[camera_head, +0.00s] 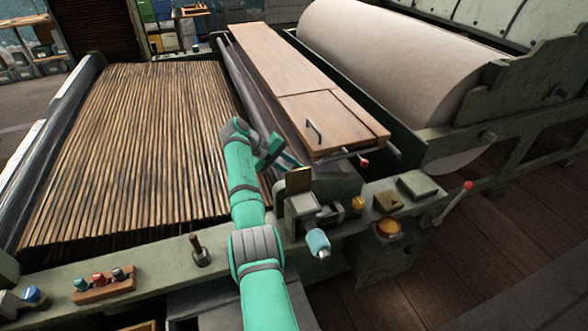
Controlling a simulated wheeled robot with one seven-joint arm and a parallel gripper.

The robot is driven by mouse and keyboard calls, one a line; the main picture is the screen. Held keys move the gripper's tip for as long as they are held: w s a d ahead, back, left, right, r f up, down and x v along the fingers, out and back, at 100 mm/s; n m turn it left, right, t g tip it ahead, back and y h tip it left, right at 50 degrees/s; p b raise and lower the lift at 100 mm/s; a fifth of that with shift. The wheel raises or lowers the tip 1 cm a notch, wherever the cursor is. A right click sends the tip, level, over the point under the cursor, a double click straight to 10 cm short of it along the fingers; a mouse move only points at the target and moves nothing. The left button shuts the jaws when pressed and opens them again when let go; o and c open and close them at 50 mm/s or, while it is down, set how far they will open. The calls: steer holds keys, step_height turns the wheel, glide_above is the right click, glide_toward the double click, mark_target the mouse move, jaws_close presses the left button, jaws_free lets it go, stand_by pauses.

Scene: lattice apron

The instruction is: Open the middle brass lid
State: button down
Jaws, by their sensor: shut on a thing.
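A brass lid (299,180) stands nearly upright at the back of a small grey-green box (303,203) on the machine's front rail. My gripper (284,161) is just behind and left of this lid, its teal fingers reaching to the lid's upper edge. It is shut on the lid, though the contact is small and partly hidden. Farther right on the rail, a flat brass-coloured plate (388,202) and a flat grey-green cover (417,185) lie level. I cannot tell from this view which piece counts as the middle lid.
A pale blue-capped knob (318,242), an orange knob (358,204) and an amber dish (388,228) sit close by. A wooden board with a handle (314,131) lies behind. Red-tipped levers (468,185) stick out at right. A dark post (199,250) stands at left.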

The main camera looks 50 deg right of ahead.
steer(key=shift+s+f, duration=0.1)
steer(key=shift+s, duration=0.05)
steer(key=c, duration=1.6)
jaws_free()
steer(key=v, duration=1.1)
steer(key=shift+d, duration=0.1)
steer(key=shift+c, duration=0.7)
